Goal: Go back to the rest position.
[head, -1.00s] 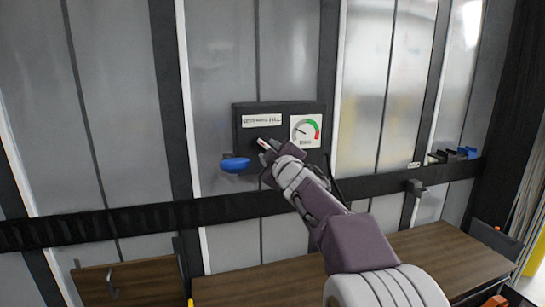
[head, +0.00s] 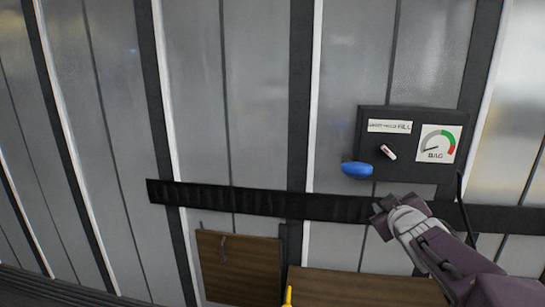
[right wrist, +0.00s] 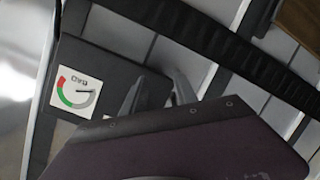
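My right gripper (head: 384,212) is in front of the dock wall, below the dark control panel (head: 372,184) and apart from it. In the right wrist view its two grey fingers (right wrist: 158,92) stand apart with nothing visible between them. The panel carries a white label, a small pale lever with a reddish tip (head: 388,152), and a round gauge (head: 437,144) with green and red bands. The gauge needle points to the lower left. A blue knob (head: 357,169) sits at the panel's lower left. My left gripper is not in view.
A black horizontal rail (head: 235,199) crosses the grey panelled wall. Brown wooden boards (head: 240,268) are below it, with a yellow object (head: 287,297) at the bottom edge. The wall to the left is clear.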

